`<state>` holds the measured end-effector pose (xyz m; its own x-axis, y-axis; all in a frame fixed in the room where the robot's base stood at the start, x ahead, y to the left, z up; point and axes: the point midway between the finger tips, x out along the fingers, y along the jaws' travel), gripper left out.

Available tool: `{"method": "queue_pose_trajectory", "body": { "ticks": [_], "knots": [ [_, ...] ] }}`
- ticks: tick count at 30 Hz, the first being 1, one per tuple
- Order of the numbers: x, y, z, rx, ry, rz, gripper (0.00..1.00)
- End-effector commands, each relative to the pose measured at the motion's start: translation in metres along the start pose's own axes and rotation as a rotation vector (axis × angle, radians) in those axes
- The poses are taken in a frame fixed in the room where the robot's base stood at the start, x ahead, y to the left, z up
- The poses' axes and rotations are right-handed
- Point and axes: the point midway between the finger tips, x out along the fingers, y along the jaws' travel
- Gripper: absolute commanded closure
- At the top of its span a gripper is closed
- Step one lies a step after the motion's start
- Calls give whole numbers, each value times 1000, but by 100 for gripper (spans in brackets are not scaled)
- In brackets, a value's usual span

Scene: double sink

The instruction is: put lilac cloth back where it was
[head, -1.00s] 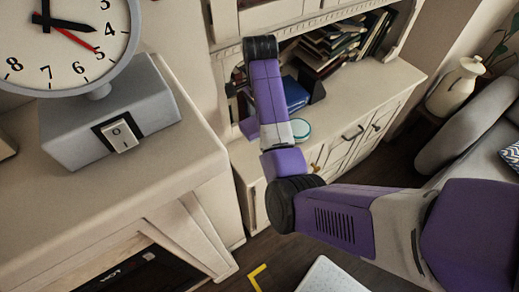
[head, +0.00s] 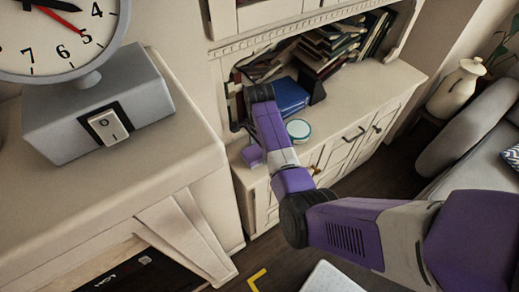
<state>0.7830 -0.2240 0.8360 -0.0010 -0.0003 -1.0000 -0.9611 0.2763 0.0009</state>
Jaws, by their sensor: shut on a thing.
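My arm reaches from the lower right toward the cabinet, and its far black joint (head: 260,93) is in front of the shelf opening. My gripper cannot be made out; the far end of the arm is hidden behind its own links. A small lilac patch (head: 252,156) shows just left of the arm, low in front of the cabinet top. I cannot tell whether it is the lilac cloth or a part of my arm. No other lilac cloth is in view.
The cream cabinet (head: 362,112) holds books (head: 322,50), a blue box (head: 289,96) and a round teal-rimmed item (head: 299,129). A clock (head: 62,35) on a grey base stands on the left mantel (head: 100,185). A cream jug (head: 458,92) and grey sofa (head: 480,130) are right.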

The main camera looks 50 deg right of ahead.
Motion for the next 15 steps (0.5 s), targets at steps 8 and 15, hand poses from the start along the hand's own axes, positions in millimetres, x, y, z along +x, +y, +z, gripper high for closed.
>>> {"method": "queue_pose_trajectory", "body": {
  "ticks": [8, 15],
  "knots": [
    [1, 0, 0, 0, 0, -1, 25],
    [1, 0, 0, 0, 0, -1, 17]
  ]
}}
